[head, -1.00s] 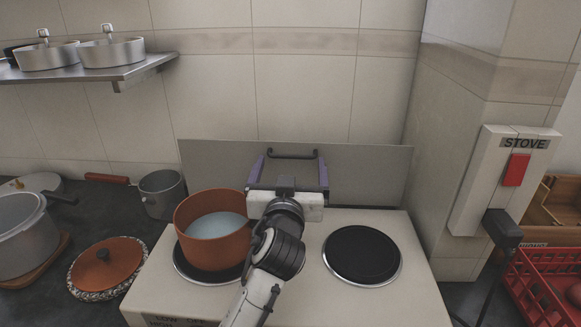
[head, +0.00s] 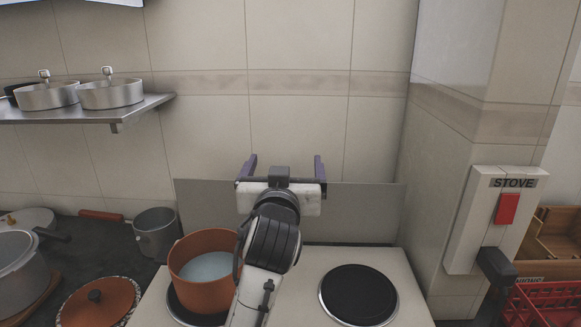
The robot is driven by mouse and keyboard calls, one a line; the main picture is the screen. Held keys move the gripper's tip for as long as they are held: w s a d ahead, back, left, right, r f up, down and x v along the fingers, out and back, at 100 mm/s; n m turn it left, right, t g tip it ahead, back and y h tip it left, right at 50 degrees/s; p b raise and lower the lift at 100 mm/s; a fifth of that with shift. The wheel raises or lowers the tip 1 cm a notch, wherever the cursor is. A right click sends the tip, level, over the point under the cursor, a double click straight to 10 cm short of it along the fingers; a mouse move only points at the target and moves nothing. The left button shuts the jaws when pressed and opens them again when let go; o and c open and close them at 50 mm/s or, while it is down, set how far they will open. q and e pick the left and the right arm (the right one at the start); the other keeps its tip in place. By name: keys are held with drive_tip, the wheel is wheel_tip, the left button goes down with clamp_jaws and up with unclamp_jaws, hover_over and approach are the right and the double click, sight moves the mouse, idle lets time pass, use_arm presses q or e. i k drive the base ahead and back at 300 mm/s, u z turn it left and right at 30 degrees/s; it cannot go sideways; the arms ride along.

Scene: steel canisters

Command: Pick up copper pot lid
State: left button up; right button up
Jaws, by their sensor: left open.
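The copper pot lid (head: 112,302) lies on the dark counter at the lower left, left of the stove, with a dark knob on top. The bottom of the frame cuts it off slightly. The copper pot (head: 190,286) stands uncovered on the left burner, with pale liquid or a pale inside showing. My left gripper (head: 283,160) is raised in front of the stove's back panel, up and to the right of the pot. Its two purple fingers are wide apart with nothing between them. It is well away from the lid. My right gripper is not seen.
Grey pots (head: 157,233) stand at the counter's left and back. A shelf (head: 140,104) with two steel pots is on the wall. The right burner (head: 358,294) is empty. A red crate (head: 545,304) and a stove switch box (head: 497,220) are at the right.

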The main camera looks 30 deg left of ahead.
sight(103, 303)
drive_tip(key=k, duration=2)
